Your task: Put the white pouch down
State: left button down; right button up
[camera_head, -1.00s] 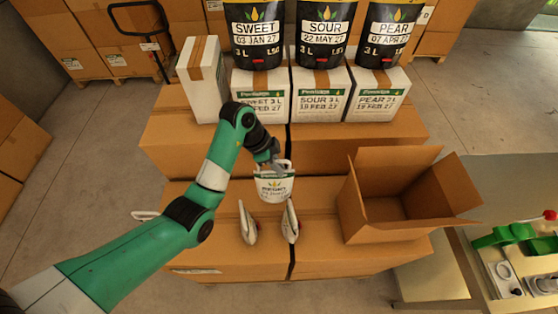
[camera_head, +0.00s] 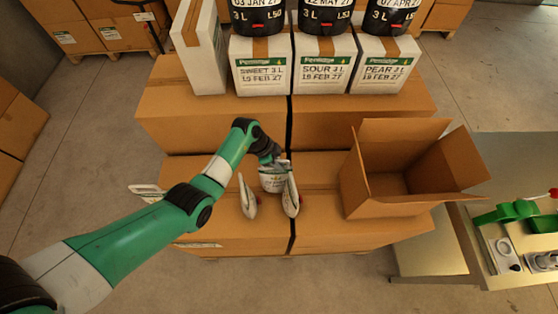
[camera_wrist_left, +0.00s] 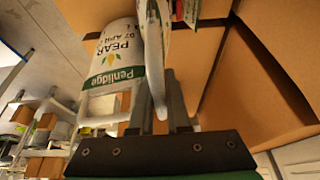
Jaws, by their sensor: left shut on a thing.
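In the left wrist view my left gripper (camera_wrist_left: 160,105) is shut on a thin white edge. A white pouch labelled PEAR (camera_wrist_left: 115,58) shows upside down beside the fingers. My right gripper is not in view.
An open empty carton (camera_head: 385,208) stands to the right on the front boxes. Another white pouch (camera_head: 146,191) shows left of my arm. White labelled cartons (camera_head: 262,75) with black buckets on top stand at the back. A bench with green tools (camera_head: 512,211) is far right.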

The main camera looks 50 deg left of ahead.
pick_arm(q)
jog(key=shift+w+f, duration=0.1)
jog(key=shift+f, duration=0.3)
jog(key=c, duration=0.9)
grip_release()
jog(key=shift+f, duration=0.1)
jog(key=p+v, duration=0.3)
jog(key=v, duration=0.8)
jog(key=shift+r+p, duration=0.3)
jog(key=shift+p, duration=0.05)
jog(key=shift+s+a+r, duration=0.15)
jog(key=shift+s+r, duration=0.1)
jog(key=shift+r, duration=0.05)
